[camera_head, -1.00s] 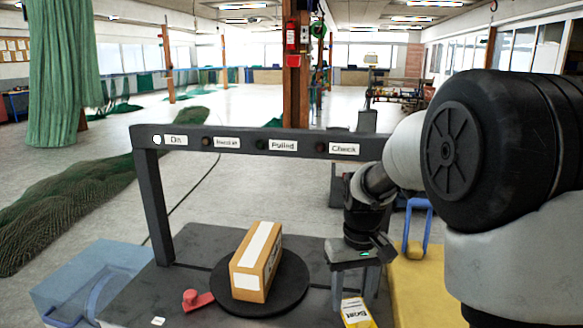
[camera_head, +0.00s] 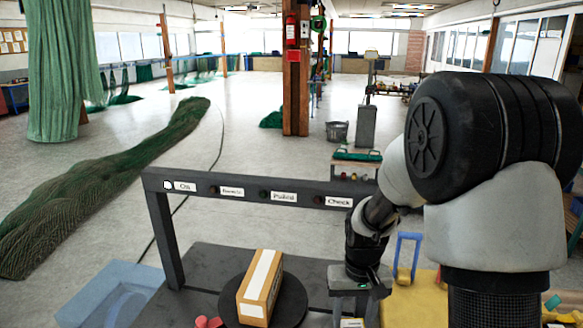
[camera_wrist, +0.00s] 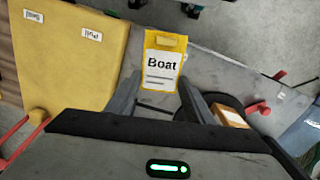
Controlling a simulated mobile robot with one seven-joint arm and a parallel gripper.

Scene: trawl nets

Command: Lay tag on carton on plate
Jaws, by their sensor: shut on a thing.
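The carton (camera_head: 259,287) is a brown box with a white strip along its top. It lies on the round black plate (camera_head: 292,301); in the wrist view the carton (camera_wrist: 232,117) and plate (camera_wrist: 249,107) are at the right. My gripper (camera_wrist: 163,88) is shut on the yellow tag (camera_wrist: 163,43), which has a white label reading "Boat". In the head view my gripper (camera_head: 348,308) is right of the carton, apart from it, and only the tag's top edge (camera_head: 352,323) shows at the bottom.
A dark frame (camera_head: 260,190) with small labels, one reading "Check", stands behind the plate. A red piece (camera_head: 208,322) lies left of the carton. A blue translucent bin (camera_head: 110,290) is at the left, a yellow surface (camera_head: 408,300) with a blue handle (camera_head: 407,255) at the right.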

